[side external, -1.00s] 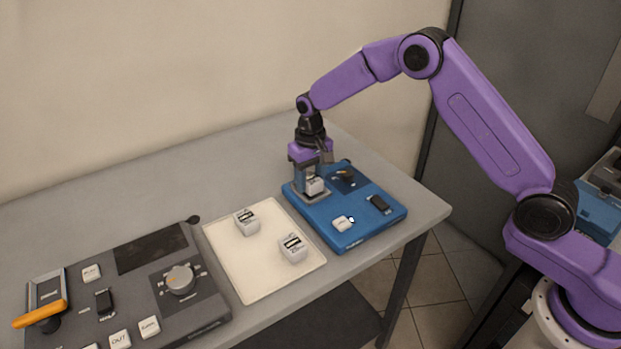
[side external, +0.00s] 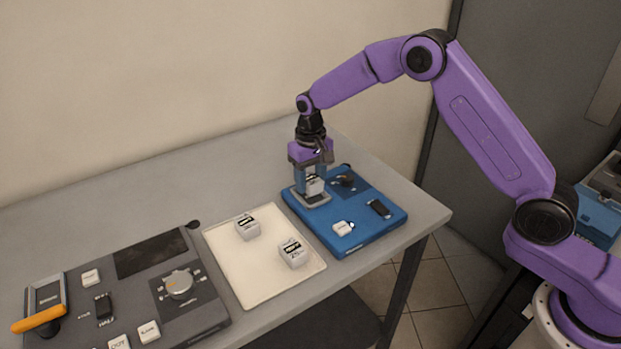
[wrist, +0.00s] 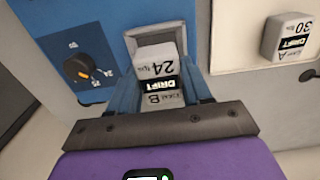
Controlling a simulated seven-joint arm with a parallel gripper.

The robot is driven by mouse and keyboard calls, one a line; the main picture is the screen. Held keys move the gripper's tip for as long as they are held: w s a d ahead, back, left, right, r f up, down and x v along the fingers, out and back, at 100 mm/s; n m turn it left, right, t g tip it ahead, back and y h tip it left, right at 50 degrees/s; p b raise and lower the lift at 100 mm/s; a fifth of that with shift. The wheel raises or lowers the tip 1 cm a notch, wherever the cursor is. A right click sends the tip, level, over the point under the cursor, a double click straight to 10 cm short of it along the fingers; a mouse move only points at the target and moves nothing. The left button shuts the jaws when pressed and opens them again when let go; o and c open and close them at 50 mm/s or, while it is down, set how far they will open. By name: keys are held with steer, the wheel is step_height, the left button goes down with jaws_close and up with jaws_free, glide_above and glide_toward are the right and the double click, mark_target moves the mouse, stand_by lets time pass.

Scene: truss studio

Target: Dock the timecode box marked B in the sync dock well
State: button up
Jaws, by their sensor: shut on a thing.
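The white timecode box marked B (side external: 315,184) has a black label band, reading 24 fps and DRIFT in the wrist view (wrist: 160,72). My gripper (side external: 312,186) is shut on it, with blue fingers at its two sides in the wrist view (wrist: 162,98). The box is upright over the grey-rimmed well (side external: 317,204) of the blue sync dock (side external: 362,236). The well's far wall shows behind the box in the wrist view (wrist: 150,31). The box's lower end is hard to make out, so I cannot tell whether it touches the well.
Two other white boxes (side external: 247,226) (side external: 293,253) stand on a cream tray (side external: 248,284) left of the dock. The dock has a black knob (side external: 345,181), a white button (side external: 342,228) and a black switch (side external: 379,208). A dark console (side external: 205,322) lies at the front left.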

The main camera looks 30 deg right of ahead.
mark_target(310, 178)
steer(key=shift+f, duration=0.8)
stand_by(0.4)
steer(key=o, duration=0.8)
steer(key=shift+r, duration=5.5)
